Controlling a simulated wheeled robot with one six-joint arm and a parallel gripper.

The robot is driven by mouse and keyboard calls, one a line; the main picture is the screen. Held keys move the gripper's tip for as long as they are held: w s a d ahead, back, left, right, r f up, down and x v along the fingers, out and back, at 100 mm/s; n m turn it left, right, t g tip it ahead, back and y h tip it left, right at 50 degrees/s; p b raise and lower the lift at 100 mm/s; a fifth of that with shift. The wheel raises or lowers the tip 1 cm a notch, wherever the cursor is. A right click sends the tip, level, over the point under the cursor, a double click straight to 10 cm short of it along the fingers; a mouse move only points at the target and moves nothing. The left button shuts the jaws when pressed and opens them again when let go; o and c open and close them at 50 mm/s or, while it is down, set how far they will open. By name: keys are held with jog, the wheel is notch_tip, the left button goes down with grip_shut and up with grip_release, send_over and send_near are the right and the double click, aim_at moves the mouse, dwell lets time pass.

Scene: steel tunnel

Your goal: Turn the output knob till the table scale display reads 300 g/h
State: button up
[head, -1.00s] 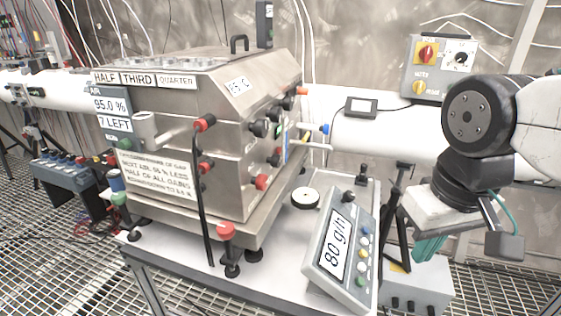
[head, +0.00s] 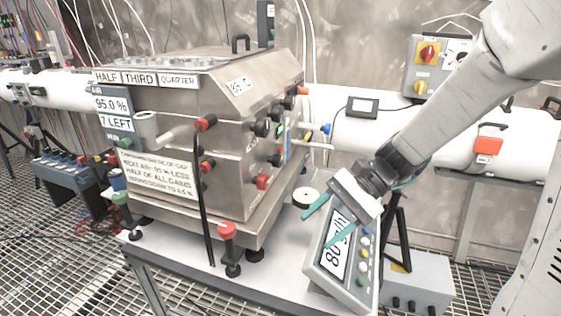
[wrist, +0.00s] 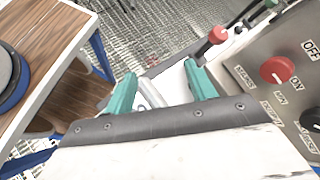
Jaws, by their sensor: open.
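The table scale (head: 313,268) stands at the table's right front, with its display (head: 336,258) facing me. The display is partly hidden by a gripper finger; "80 g" can be read. My gripper (head: 314,232) is open and empty, with teal fingers over the scale's upper part, pointing down left. It also shows open in the wrist view (wrist: 160,75). In the wrist view, a steel panel bears a red knob (wrist: 275,70) with OFF and ON labels and a black knob (wrist: 312,121) at the right edge. I cannot tell for sure which knob is the output knob.
The large steel cabinet (head: 225,135) fills the table's left and middle. A small round white dish (head: 305,196) lies near my fingers. A wall box with a red switch (head: 426,54) is behind.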

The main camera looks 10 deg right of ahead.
jog(key=w+f+m+t+y, duration=0.2)
jog(key=w+m+t+y, duration=0.5)
jog(key=w, duration=0.7)
jog(key=m+t+h, duration=0.2)
jog(key=m+t, duration=0.2)
jog(key=m, duration=0.2)
send_near(281, 161)
jog(key=x, duration=1)
jog(key=shift+s+a+r, duration=0.1)
jog(key=shift+a, duration=0.05)
jog(key=c, duration=1)
